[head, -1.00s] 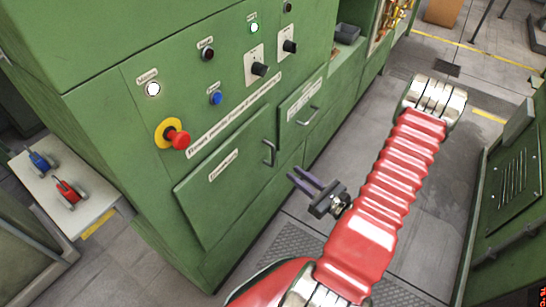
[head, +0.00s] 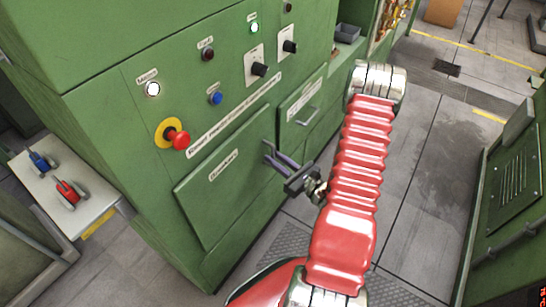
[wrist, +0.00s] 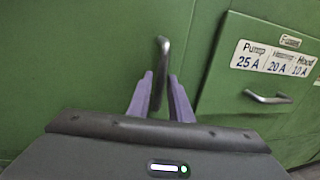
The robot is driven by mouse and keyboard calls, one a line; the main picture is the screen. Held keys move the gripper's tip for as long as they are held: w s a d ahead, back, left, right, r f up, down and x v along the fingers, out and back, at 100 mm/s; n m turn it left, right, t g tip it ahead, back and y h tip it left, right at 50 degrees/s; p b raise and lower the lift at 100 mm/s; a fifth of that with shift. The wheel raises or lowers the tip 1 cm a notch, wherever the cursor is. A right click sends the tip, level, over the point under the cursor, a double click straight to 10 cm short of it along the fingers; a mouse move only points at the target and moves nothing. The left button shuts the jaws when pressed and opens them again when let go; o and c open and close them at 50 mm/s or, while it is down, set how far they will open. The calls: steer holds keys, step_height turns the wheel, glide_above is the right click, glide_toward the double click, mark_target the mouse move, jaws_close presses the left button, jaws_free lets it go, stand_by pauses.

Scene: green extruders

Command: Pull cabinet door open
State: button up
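The green cabinet door (head: 225,180) is closed, flush in the lower front of the green machine. Its metal bar handle (wrist: 163,62) stands upright in the wrist view, and its lower part runs down between my fingers. My gripper (head: 268,152) has two purple fingers. In the head view they reach the handle at the door's right edge and largely hide it. In the wrist view my gripper (wrist: 161,82) is open, with one finger on each side of the handle and gaps showing between. I cannot tell whether either finger touches it.
A smaller green drawer (head: 301,112) with its own handle (wrist: 267,97) is to the right of the door. A red emergency knob (head: 180,141) and other controls sit above. A side table (head: 95,208) is at left. Open floor (head: 425,165) lies right of my arm.

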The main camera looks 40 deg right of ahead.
steer(key=shift+w+a, duration=0.1)
steer(key=shift+w, duration=0.6)
jaws_close()
